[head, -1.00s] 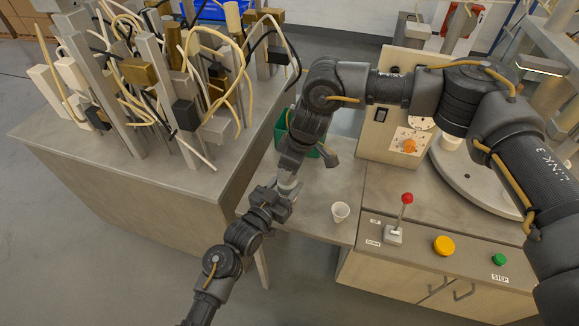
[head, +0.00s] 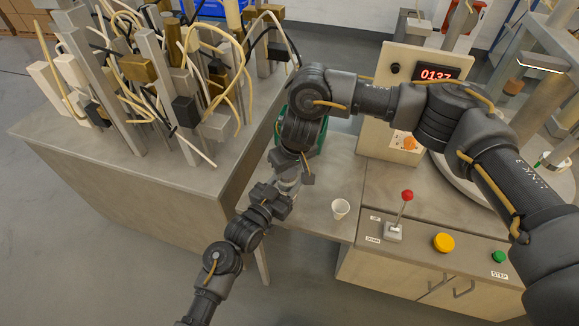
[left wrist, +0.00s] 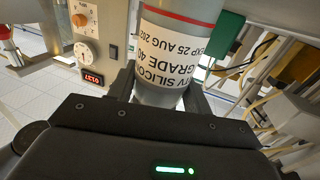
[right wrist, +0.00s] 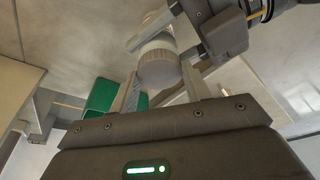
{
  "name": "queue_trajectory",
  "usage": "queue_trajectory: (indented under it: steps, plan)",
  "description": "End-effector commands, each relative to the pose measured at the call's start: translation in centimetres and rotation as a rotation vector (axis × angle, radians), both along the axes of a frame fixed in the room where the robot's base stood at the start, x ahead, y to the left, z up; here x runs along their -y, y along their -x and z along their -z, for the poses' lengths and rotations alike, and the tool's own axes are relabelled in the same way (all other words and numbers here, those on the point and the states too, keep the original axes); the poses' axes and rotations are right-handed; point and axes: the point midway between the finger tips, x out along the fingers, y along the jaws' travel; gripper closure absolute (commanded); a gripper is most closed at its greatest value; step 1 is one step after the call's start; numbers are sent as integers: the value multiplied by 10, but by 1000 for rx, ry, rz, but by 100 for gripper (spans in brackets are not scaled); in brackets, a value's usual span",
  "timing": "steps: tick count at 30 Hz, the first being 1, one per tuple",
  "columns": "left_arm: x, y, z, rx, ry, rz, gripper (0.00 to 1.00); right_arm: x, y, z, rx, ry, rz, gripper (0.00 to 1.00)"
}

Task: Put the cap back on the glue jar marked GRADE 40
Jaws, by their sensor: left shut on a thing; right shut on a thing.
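The glue jar (left wrist: 178,55) is grey with a white label reading GRADE 40, upside down in the left wrist view. My left gripper (left wrist: 162,100) is shut on it; in the head view this gripper (head: 277,197) is over the near side of the low bench. My right gripper (right wrist: 160,88) is shut on the pale ribbed cap (right wrist: 158,66). In the right wrist view the cap lies in line with the pale jar (right wrist: 150,28) and appears close to or against it; I cannot tell whether it is seated. In the head view the right gripper (head: 303,172) largely hides jar and cap.
A red-knobbed lever (head: 406,196), a yellow button (head: 443,242) and a green button (head: 499,256) are to the right. A green bin (head: 318,138) stands behind the grippers. The left bench (head: 190,185) carries posts and cables.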

Motion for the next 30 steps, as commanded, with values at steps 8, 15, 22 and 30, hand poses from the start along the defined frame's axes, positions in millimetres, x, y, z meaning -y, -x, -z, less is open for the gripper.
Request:
queue_trajectory:
  steps: [8, 15, 22, 30]
  plan:
    - [0, 0, 1, -1, -2, -1, 100, -4, 1, -1, 2, 1, 472, 73]
    - [-1, 0, 1, -2, -1, -1, 100, -4, 1, 0, 2, -2, 556, 73]
    - [-1, 0, 1, -2, -1, -1, 100, -4, 1, 0, 1, -2, 555, 46]
    - [0, 0, 1, -2, -1, -1, 100, -3, 1, 0, 1, -2, 554, 31]
